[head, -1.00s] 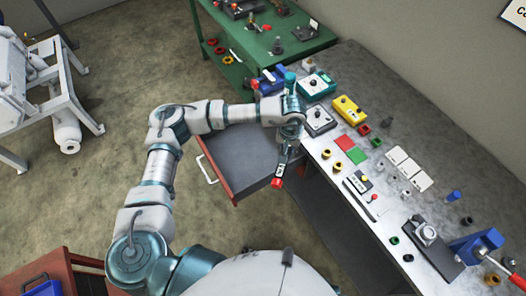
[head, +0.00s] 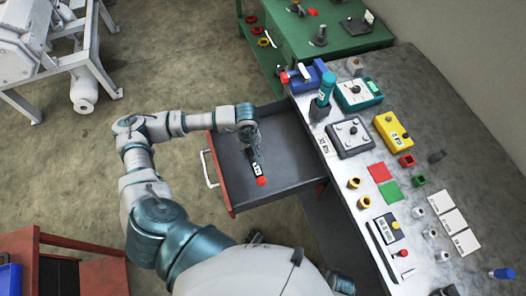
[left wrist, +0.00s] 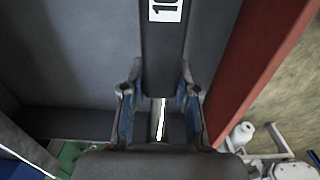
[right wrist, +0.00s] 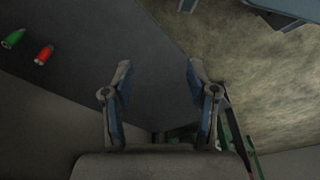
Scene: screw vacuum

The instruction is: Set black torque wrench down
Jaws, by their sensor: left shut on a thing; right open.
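The black torque wrench (head: 254,161) has a white label and a red end. My left gripper (head: 249,136) is shut on it and holds it over the open drawer (head: 280,185), red-fronted with a dark grey inside. In the left wrist view the wrench (left wrist: 163,55) runs up from between the fingers (left wrist: 160,105), with the drawer's red wall (left wrist: 258,60) to the right. I cannot tell whether the wrench touches the drawer floor. My right gripper (right wrist: 158,75) is open and empty in the right wrist view; I cannot make it out in the head view.
The grey workbench (head: 435,110) right of the drawer carries a teal box (head: 358,93), a yellow box (head: 392,132), red and green pads and several small parts. A green table (head: 330,45) stands behind. The drawer floor around the wrench looks bare.

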